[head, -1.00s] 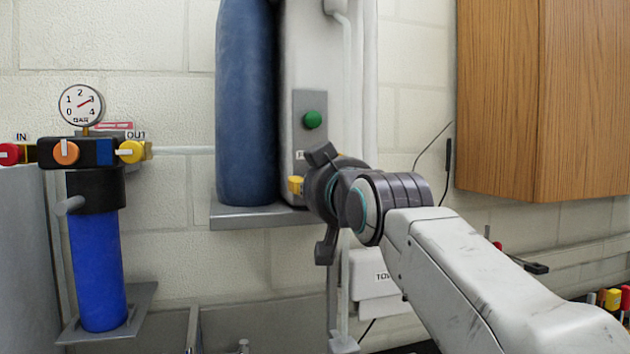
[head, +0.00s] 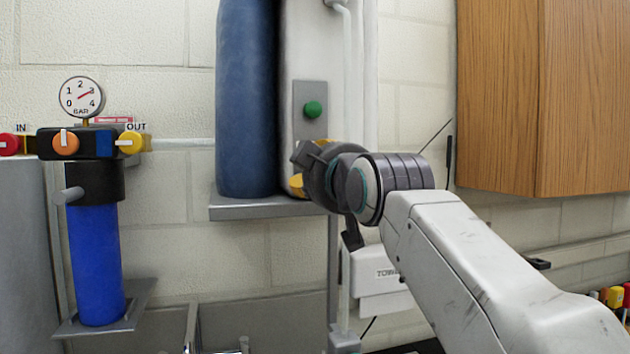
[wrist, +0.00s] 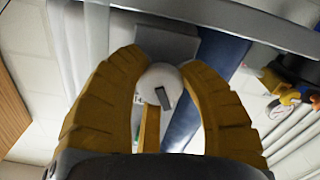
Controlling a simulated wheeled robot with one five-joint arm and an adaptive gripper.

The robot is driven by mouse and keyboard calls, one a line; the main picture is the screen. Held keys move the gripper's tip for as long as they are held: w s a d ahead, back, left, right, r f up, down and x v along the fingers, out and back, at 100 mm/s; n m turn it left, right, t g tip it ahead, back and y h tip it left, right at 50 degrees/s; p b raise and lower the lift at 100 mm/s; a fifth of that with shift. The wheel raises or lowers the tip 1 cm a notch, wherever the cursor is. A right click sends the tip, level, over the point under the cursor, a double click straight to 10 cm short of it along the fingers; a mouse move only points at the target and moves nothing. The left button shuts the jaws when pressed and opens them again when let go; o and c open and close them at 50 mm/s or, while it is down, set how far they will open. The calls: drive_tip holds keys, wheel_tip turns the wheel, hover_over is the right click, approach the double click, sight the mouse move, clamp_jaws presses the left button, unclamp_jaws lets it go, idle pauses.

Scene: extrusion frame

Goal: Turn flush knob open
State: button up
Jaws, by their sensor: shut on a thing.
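The flush knob (wrist: 160,82) shows in the wrist view as a round, pale knob with a short grey mark on its face. In the head view the gripper covers the lower part of the grey panel (head: 303,97), so the knob is hidden there. A green button (head: 313,109) sits above the gripper on the same panel.
A tall blue cylinder (head: 245,95) stands on a grey shelf (head: 240,210) just left of my gripper. A blue filter (head: 95,260) with a gauge (head: 81,97) is farther left. A wooden cabinet (head: 505,90) hangs at right. A white towel box (head: 380,278) is below my arm.

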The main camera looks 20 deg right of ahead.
drive_tip(key=n, duration=0.4)
drive_tip(key=n+b, duration=0.1)
drive_tip(key=n, duration=0.1)
drive_tip(key=shift+s+a+r, duration=0.1)
drive_tip(key=shift+s+r, duration=0.05)
drive_tip(key=shift+r, duration=0.15)
drive_tip(key=n, duration=0.6)
drive_tip(key=shift+f, duration=0.2)
drive_tip(key=shift+n+b, duration=0.3)
drive_tip(key=shift+f, duration=0.1)
drive_tip(key=o, duration=0.7)
drive_tip(key=shift+o, duration=1.4)
drive_tip(key=shift+s+a, duration=0.1)
drive_tip(key=shift+a, duration=0.1)
drive_tip(key=shift+o, duration=1.2)
drive_tip(key=shift+d, duration=0.15)
